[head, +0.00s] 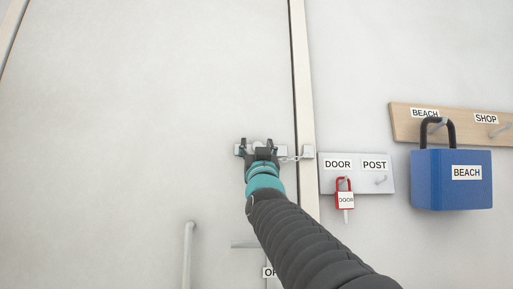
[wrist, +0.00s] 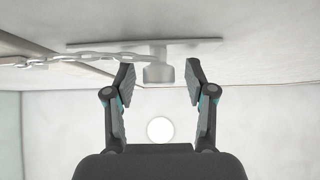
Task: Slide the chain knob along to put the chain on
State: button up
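The chain knob (wrist: 158,73) is a short grey cylinder sticking out from a flat track plate (wrist: 205,43) on the door. My gripper (wrist: 158,78) is open, with one finger on each side of the knob and a visible gap on both sides. The chain (wrist: 75,57) runs from the knob to the left in the wrist view. In the head view my gripper (head: 257,145) is in front of the track plate (head: 281,150) and hides the knob. The chain (head: 294,158) reaches right to a small mount (head: 308,151) on the door frame.
A vertical door handle (head: 188,255) and a horizontal lever (head: 243,244) are below. To the right are a key board (head: 328,183) with a red tagged key (head: 344,186), a wooden rack (head: 405,122) and a blue bag (head: 430,185).

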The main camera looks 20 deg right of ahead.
jog(key=v, duration=1.2)
jog(key=shift+a+f, duration=0.1)
dwell(0.5)
notch_tip(320, 180, down, 28)
jog(key=s+a+n+g+y, duration=0.2)
jog(key=s+a+g+y, duration=0.15)
jog(key=g, duration=0.65)
jog(key=s+f+g, duration=0.3)
jog(key=s+f, duration=0.3)
jog(key=f, duration=0.3)
jog(key=s+f+g, duration=0.4)
jog(key=s+f, duration=0.2)
jog(key=f, duration=0.3)
jog(key=s+d+f+g, duration=0.1)
jog(key=s+f+g, duration=0.3)
jog(key=f, duration=0.5)
jog(key=s, duration=0.2)
jog(key=shift+s+f+y, duration=0.3)
jog(key=shift+s+y, duration=0.05)
jog(key=shift+s, duration=0.05)
